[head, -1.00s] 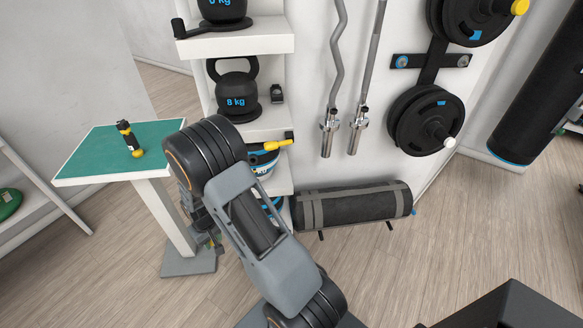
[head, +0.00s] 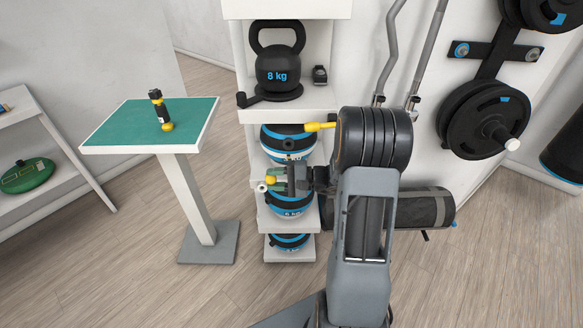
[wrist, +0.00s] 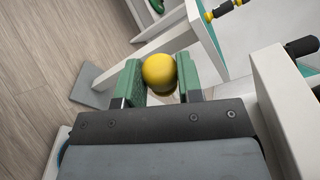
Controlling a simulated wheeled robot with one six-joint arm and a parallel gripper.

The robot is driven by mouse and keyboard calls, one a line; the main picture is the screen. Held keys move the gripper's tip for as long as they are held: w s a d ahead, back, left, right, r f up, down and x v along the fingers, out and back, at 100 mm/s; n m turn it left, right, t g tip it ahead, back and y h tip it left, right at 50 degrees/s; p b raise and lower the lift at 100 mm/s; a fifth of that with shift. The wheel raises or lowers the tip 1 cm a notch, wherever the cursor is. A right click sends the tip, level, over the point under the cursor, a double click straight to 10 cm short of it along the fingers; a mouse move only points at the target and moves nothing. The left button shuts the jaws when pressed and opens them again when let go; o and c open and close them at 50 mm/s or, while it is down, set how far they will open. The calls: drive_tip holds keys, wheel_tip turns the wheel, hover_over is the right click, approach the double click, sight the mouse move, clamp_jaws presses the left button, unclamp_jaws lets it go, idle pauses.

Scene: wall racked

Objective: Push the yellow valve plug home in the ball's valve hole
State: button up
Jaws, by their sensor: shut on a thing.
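My gripper (head: 274,180) is in front of the white rack, level with the balls, pointing left. In the wrist view its green finger pads are closed on a rounded yellow piece, which I take for the yellow valve plug (wrist: 159,71). Its yellow also shows between the fingers in the head view (head: 273,179). Black-and-blue balls sit on the rack: an upper ball (head: 284,134), a ball marked 6 kg (head: 292,207) and a lower one (head: 289,242). No valve hole can be made out.
A green-topped stand (head: 115,130) at left bears a black-and-yellow cylinder (head: 160,110). A yellow handle (head: 320,126) sticks out near the rack. An 8 kg kettlebell (head: 278,65) stands above. Floor between stand and rack is clear.

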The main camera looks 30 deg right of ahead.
drive_tip(key=d+r+m+t+b, duration=0.1)
drive_tip(key=d+r+m+t, duration=0.1)
drive_tip(key=d+r+t, duration=0.3)
drive_tip(key=shift+w+d+r+m+h, duration=0.3)
drive_tip(key=shift+w+d+m, duration=0.1)
drive_tip(key=shift+w, duration=0.05)
drive_tip(key=shift+f+b, duration=0.1)
drive_tip(key=shift+b, duration=0.3)
drive_tip(key=shift+w+d+f+b, duration=0.35)
drive_tip(key=shift+w+b, duration=0.05)
drive_tip(key=shift+w, duration=0.35)
drive_tip(key=shift+w+d+f+b, duration=0.35)
drive_tip(key=shift+w+d, duration=0.05)
drive_tip(key=shift+w, duration=0.3)
drive_tip(key=shift+w+d+f+b, duration=0.35)
drive_tip(key=shift+w+b, duration=0.05)
drive_tip(key=shift+w, duration=0.35)
drive_tip(key=shift+w+f, duration=0.1)
drive_tip(key=shift+w, duration=0.05)
drive_tip(key=shift+w+d+f+b, duration=0.25)
drive_tip(key=shift+w+b, duration=0.05)
drive_tip(key=shift+w, duration=0.2)
drive_tip(key=shift+w+d+f+b, duration=0.25)
drive_tip(key=shift+w+d+b, duration=0.05)
drive_tip(key=shift+w, duration=0.2)
drive_tip(key=shift+w+d+f+b, duration=0.25)
drive_tip(key=shift+w+b, duration=0.05)
drive_tip(key=shift+w, duration=0.2)
